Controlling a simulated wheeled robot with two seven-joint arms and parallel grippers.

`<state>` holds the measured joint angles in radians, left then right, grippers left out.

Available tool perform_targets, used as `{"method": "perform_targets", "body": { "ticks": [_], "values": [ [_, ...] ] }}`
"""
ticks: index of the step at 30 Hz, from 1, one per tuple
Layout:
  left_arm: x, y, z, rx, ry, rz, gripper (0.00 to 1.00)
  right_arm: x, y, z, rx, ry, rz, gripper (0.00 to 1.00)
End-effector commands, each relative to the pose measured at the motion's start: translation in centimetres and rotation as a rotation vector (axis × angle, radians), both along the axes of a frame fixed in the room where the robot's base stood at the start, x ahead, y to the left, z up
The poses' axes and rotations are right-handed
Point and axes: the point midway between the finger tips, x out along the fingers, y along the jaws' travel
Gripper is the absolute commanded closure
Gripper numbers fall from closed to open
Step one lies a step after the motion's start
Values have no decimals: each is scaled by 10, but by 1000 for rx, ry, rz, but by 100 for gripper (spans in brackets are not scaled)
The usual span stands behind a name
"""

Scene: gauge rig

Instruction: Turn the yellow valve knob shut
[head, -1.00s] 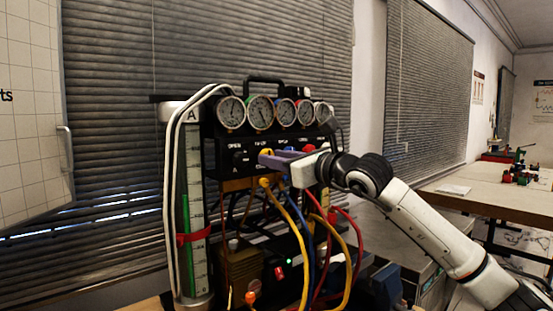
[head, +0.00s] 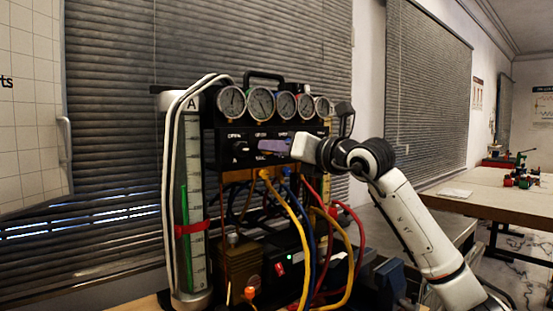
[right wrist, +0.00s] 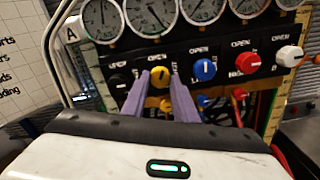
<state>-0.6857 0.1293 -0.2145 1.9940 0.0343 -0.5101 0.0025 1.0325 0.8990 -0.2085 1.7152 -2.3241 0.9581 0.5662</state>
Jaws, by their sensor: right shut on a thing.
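The yellow valve knob (right wrist: 160,76) is on the black panel, second from the left in a row of knobs, below a round gauge. In the right wrist view, the two purple fingers of my right gripper (right wrist: 160,82) lie on either side of it, shut on it. In the head view my right gripper (head: 272,145) reaches in from the right to the panel, and its fingers hide the knob. The exact angle of the knob is too small to read. My left gripper is not in view.
A black knob (right wrist: 121,82) is left of the yellow one; blue (right wrist: 205,70), red (right wrist: 246,64) and white (right wrist: 289,56) knobs are to its right. Yellow, blue and red hoses hang below the panel (head: 222,148). A tube marked A (head: 192,250) stands at the left.

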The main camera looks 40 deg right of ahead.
Motion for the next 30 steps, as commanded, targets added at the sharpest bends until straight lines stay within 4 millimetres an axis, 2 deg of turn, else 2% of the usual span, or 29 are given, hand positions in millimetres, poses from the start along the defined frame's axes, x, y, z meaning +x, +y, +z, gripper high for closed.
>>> {"method": "perform_targets", "body": {
  "ticks": [18,30],
  "values": [
    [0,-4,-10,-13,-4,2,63,0,1,-1,588,50,2,96],
    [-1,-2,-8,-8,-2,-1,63,0,1,0,919,77,0,96]
  ]
}}
